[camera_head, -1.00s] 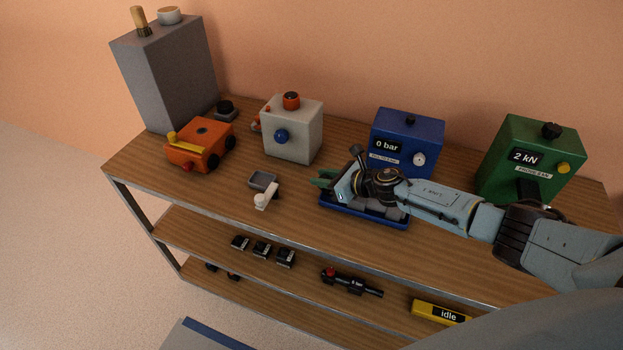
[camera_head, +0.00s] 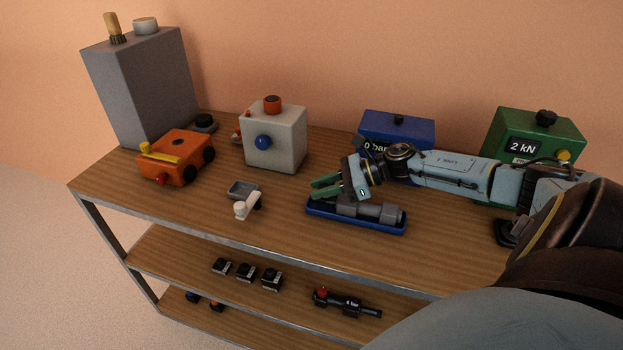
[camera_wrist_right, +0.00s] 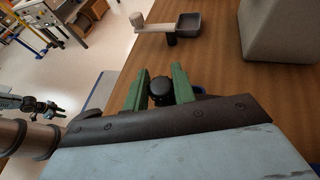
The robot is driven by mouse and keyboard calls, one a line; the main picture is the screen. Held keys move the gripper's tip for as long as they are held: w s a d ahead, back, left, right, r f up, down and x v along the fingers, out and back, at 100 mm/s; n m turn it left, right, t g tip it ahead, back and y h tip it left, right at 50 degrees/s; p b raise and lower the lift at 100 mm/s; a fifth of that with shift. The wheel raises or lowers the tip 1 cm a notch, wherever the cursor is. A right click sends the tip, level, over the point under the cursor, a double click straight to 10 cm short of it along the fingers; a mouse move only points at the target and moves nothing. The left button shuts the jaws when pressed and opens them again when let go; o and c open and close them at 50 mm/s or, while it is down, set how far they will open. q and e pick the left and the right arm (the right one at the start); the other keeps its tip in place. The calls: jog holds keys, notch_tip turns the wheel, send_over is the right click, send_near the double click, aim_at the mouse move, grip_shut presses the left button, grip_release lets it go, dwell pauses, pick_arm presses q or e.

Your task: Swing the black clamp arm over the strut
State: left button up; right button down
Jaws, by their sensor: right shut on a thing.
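My right gripper (camera_head: 328,187), with green fingers, is low over the blue tray (camera_head: 316,213) on the bench top. The grey strut (camera_head: 378,211) lies in this tray, partly hidden by the gripper. In the right wrist view my right gripper (camera_wrist_right: 159,88) is shut on a round black knob (camera_wrist_right: 160,93), which sits between its fingertips. I take it as the black clamp arm's knob; the rest of the arm is hidden. The head view does not show the knob clearly. My left gripper is not in clear view.
A small grey dish (camera_head: 243,189) with a white-knobbed lever (camera_head: 247,206) stands left of the tray. A white box (camera_head: 275,140), a blue box (camera_head: 397,130) and a green box (camera_head: 538,130) stand behind. An orange device (camera_head: 175,157) is at left. The front middle is bare.

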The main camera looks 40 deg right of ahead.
dwell(0.3)
jog(key=c, duration=1.2)
grip_release()
jog(key=shift+o, duration=0.2)
jog(key=shift+s+d, duration=0.1)
jog(key=p+v, duration=0.2)
jog(key=v, duration=1.1)
jog(key=shift+p, duration=0.35)
jog(key=shift+d, duration=0.15)
jog(key=shift+r, duration=0.15)
